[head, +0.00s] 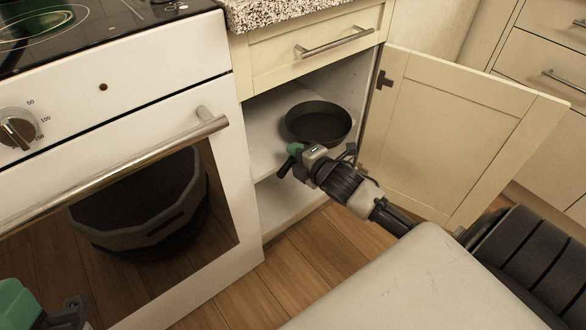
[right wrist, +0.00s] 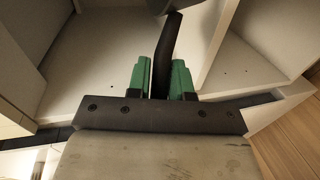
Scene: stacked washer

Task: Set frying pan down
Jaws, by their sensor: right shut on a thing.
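The dark frying pan (head: 318,121) is inside the open cabinet, at the level of its upper shelf (head: 262,140). I cannot tell whether its base touches the shelf. My right gripper (head: 292,158) is at the cabinet opening, shut on the pan's handle. In the right wrist view the black handle (right wrist: 166,55) stands between the green fingers of my right gripper (right wrist: 160,78), and the pan's body is cut off at the top edge. Part of my left gripper (head: 40,310) shows at the lower left corner; its fingertips are not clear.
The cabinet door (head: 465,130) stands open to the right of my right arm. A closed drawer (head: 310,50) is above the opening. The oven (head: 110,130) with its bar handle (head: 130,165) is on the left. The lower cabinet shelf (head: 285,215) looks empty.

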